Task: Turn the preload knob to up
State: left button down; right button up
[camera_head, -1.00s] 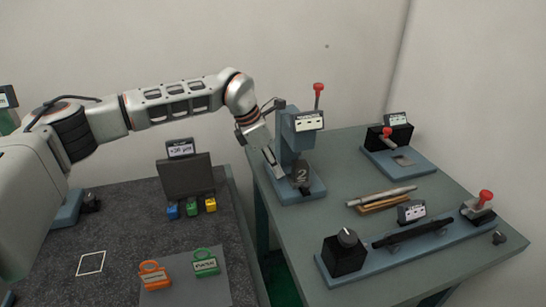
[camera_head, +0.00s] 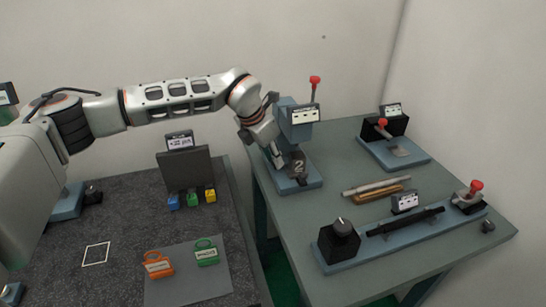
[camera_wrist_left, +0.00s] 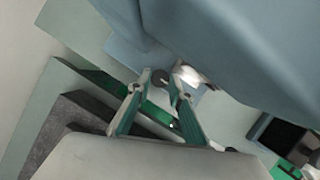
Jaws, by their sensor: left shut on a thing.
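A blue upright stand (camera_head: 289,133) on a blue base stands at the table's back left, with a grey part marked "2" (camera_head: 299,166) low at its front. My left gripper (camera_head: 277,160) is at the stand's left side, its fingers partly hidden. In the left wrist view, a small dark round knob (camera_wrist_left: 160,77) is between the tips of my left gripper (camera_wrist_left: 160,92), which is shut on it. No label for the preload knob is legible, and the knob's turn position cannot be told. My right gripper is out of view.
A black block with a round knob (camera_head: 342,227) stands on a blue rail at the front. A red-handled fixture (camera_head: 384,126) is at the back right. Gold and silver rods (camera_head: 376,190) lie between. A dark bench (camera_head: 125,215) at left holds tags and a display (camera_head: 180,142).

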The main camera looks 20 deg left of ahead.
pick_arm(q)
jog(key=shift+f, duration=0.1)
jog(key=c, duration=2.1)
grip_release()
jog(key=v, duration=1.2)
